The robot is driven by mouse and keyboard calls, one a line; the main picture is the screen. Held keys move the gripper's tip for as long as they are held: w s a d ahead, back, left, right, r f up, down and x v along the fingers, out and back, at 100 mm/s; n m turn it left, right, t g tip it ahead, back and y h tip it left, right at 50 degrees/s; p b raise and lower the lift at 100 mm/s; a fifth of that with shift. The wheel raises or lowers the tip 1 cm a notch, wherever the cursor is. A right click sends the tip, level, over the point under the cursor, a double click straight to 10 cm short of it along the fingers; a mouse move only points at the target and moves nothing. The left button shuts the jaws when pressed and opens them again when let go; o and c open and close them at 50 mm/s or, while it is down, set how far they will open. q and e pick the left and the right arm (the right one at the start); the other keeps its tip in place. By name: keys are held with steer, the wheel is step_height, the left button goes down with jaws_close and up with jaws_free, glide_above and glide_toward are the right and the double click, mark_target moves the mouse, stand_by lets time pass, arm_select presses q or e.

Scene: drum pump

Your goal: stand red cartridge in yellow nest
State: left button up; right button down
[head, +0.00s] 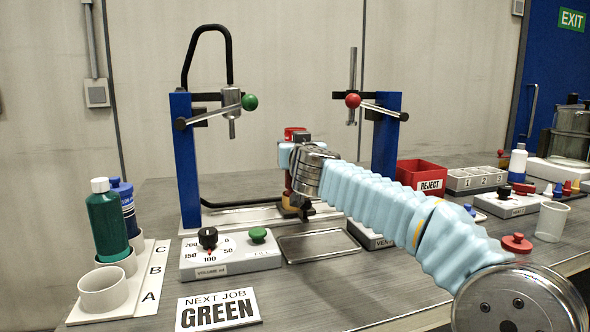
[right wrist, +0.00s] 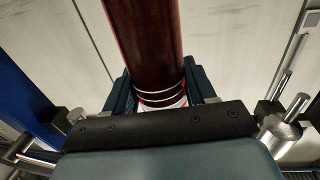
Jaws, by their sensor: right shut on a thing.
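The red cartridge shows in the head view (head: 294,133) as a red top above my gripper, with a dark red part below it. In the right wrist view the dark red cylinder (right wrist: 146,45) with pale and red bands at its near end stands between the fingers. My right gripper (head: 293,150) is shut on it, and its fingers also show in the right wrist view (right wrist: 157,92). A yellow piece, likely the yellow nest (head: 289,201), shows just below, partly hidden by my wrist. Whether the cartridge touches it, I cannot tell. My left gripper is out of view.
Blue posts (head: 185,160) with levers stand left and right of the gripper. In front are a dial box (head: 231,262) and a grey tray (head: 318,243). A green bottle (head: 106,225) stands at left; a red reject bin (head: 422,172) is at right. A sign reads "NEXT JOB GREEN" (head: 218,308).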

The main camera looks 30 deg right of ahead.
steer(key=shift+f+b, duration=0.6)
steer(key=shift+f, duration=0.75)
steer(key=shift+c, duration=1.8)
jaws_free()
steer(key=shift+r, duration=0.2)
steer(key=p+v, duration=0.1)
steer(key=v, duration=1.1)
